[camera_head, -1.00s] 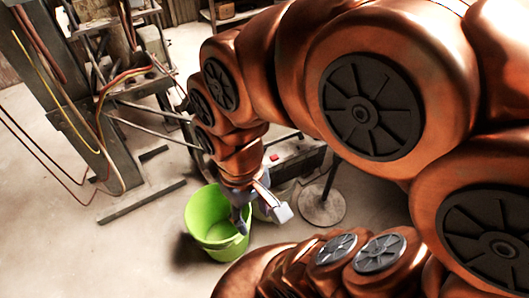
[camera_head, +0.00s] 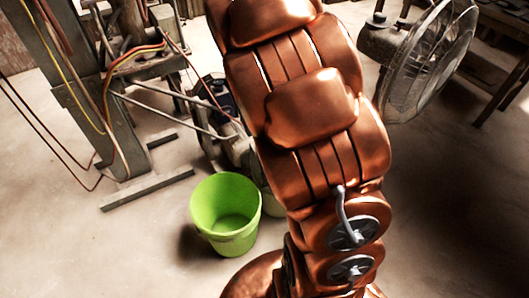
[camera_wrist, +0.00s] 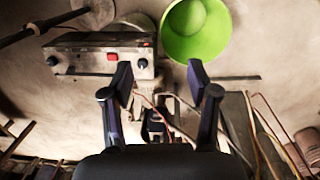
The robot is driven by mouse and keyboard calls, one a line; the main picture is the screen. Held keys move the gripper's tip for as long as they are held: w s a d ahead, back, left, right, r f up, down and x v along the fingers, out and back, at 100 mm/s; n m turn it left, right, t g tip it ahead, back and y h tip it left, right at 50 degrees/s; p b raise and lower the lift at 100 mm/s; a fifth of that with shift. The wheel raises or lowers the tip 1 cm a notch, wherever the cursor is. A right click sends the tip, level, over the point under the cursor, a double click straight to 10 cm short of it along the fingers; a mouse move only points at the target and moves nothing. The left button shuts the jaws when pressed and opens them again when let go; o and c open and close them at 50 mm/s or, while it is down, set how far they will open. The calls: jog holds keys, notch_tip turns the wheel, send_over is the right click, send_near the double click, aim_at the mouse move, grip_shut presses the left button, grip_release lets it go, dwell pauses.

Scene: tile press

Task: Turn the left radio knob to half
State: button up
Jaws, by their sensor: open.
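In the wrist view, a grey radio-like box (camera_wrist: 88,63) lies at the upper left, its front panel facing the camera. A dark knob (camera_wrist: 52,60) shows at the panel's left end and another dark knob (camera_wrist: 142,63) at its right end, with a red square between them. My gripper (camera_wrist: 160,76) is open with nothing between its fingers. Its left finger overlaps the panel's right part in the picture, beside the right-end knob; I see no clear contact. In the head view my arm hides the box and the gripper. The knob angles are too small to read.
A green bucket (camera_head: 238,244) stands on the floor left of my arm, and it also shows in the wrist view (camera_wrist: 193,48). A metal frame with cables (camera_head: 95,110) stands at the left. A large fan (camera_head: 430,60) stands at the upper right. Floor at the lower right is clear.

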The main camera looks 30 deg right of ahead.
jog(key=shift+n+t+y, duration=0.3)
jog(key=shift+n+t, duration=0.1)
jog(key=shift+n, duration=0.4)
jog(key=w+d+f+b, duration=0.2)
jog(key=w+d+f, duration=0.1)
jog(key=f, duration=0.3)
jog(key=w+d+f+b, duration=0.2)
jog(key=w+d+f, duration=0.1)
jog(key=w+f, duration=0.2)
jog(key=w+d+f+b, duration=0.2)
jog(key=w+d+f, duration=0.2)
jog(key=f, duration=0.5)
jog(key=shift+w+d+f, duration=0.1)
jog(key=shift+w, duration=0.3)
jog(key=shift+f, duration=3.9)
grip_shut()
